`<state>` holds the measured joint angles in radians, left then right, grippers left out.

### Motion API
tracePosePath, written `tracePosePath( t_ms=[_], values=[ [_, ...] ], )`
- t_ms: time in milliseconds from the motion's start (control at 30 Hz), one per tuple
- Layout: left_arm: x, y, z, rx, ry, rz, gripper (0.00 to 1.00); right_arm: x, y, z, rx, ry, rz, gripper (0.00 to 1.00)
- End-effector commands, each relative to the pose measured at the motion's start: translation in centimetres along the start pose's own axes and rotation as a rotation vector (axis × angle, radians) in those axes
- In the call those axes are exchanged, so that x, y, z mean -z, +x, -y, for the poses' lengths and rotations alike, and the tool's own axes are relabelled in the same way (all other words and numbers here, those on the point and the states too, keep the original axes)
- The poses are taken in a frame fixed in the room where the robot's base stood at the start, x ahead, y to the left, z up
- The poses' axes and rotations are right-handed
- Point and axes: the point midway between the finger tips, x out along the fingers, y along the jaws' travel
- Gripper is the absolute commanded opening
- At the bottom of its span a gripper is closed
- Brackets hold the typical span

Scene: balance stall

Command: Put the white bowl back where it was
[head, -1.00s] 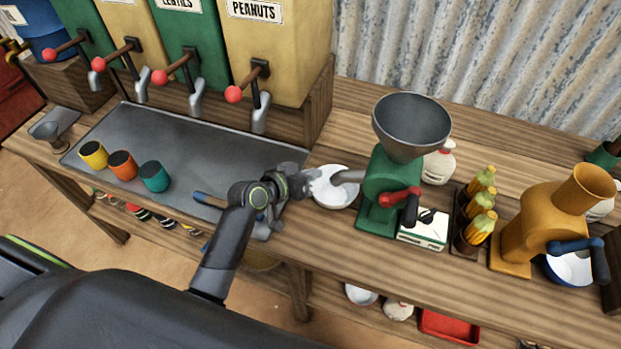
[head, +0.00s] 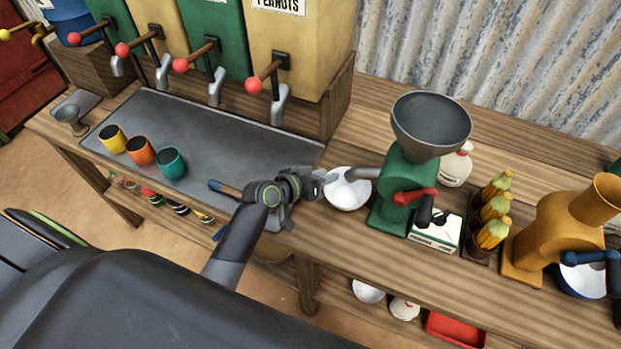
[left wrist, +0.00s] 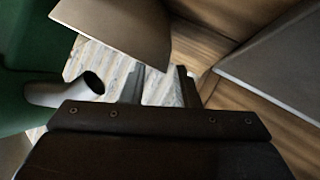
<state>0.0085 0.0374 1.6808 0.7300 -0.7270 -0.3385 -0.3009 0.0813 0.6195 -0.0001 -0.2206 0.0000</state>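The white bowl (head: 349,196) stands on the wooden counter under the spout of the green grinder (head: 397,190). My left gripper (head: 331,179) is at the bowl's left rim. In the head view I cannot tell whether it touches the rim. In the left wrist view its two fingers (left wrist: 161,88) are apart, with only the corrugated wall showing between them. The grinder's spout (left wrist: 65,92) is left of the fingers there. A pale surface at the top of that view cannot be identified surely. My right gripper is not in view.
A metal tray (head: 240,150) with yellow, orange and teal cups (head: 171,162) lies left of the gripper, below the lever dispensers. A white-green box (head: 437,233), corn cobs (head: 493,215) and an orange grinder (head: 553,232) stand right. The counter front below the bowl is clear.

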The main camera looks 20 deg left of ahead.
Motion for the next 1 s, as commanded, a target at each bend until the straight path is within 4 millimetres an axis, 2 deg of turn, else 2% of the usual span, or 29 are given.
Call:
tracePosePath(
  t_ms=[167,400,600,800,1000],
  values=[
    [-0.1,-2.3,0.1,0.001,0.002,0.0,0.28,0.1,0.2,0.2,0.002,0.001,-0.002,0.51],
    [-0.1,-6.9,0.1,0.002,0.003,0.0,0.28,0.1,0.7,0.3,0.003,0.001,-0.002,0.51],
    [-0.1,-10.0,0.1,0.002,0.004,0.001,0.28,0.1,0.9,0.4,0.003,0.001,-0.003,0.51],
    [0.0,-11.4,0.0,0.0,0.001,0.0,0.28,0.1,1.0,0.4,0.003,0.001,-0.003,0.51],
    [0.0,-11.6,0.0,0.0,0.0,0.0,0.28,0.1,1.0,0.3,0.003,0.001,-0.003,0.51]
  ],
)
